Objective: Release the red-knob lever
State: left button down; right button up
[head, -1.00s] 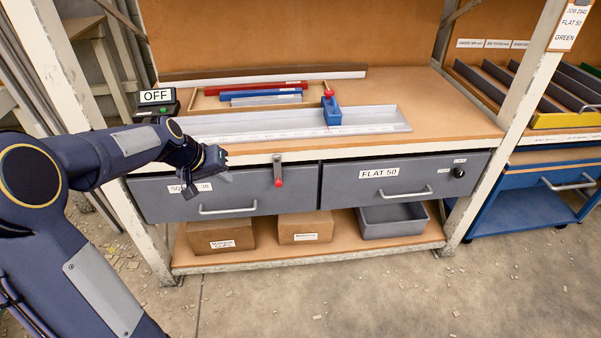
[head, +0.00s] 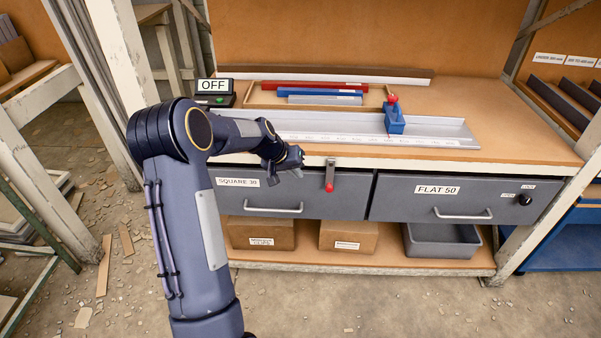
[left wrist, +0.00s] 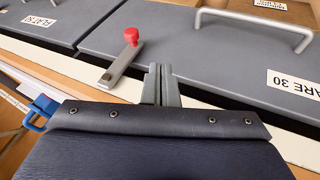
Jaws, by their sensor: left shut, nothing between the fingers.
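The lever (left wrist: 120,66) and red knob (left wrist: 131,36) also show in the left wrist view, left of the fingers. My left gripper (head: 298,157) is in front of the bench edge, left of the lever and apart from it. Its fingers (left wrist: 161,72) are together with nothing between them. My right gripper is not in view.
The SQUARE 30 drawer (head: 300,193) and FLAT 50 drawer (head: 455,205) are shut. On the bench are a grey channel (head: 440,130) with a blue stop (head: 395,120), coloured bars and an OFF display (head: 213,86). Boxes stand on the lower shelf.

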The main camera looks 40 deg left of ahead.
aim_at(330, 176)
pick_arm(q)
jog(key=shift+w+d+f+p, duration=0.1)
jog(key=shift+w+d+f, duration=0.65)
jog(key=shift+w+f, duration=0.35)
jog(key=shift+w+d+f+p, duration=0.1)
jog(key=shift+w+d+f, duration=0.7)
jog(key=shift+f, duration=0.5)
jog(key=shift+w+d+f+p, duration=0.1)
jog(key=shift+w+d+f, duration=0.65)
jog(key=shift+w+f, duration=0.35)
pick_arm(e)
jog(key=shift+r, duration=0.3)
pick_arm(q)
jog(key=shift+s+f, duration=0.1)
jog(key=shift+s, duration=0.05)
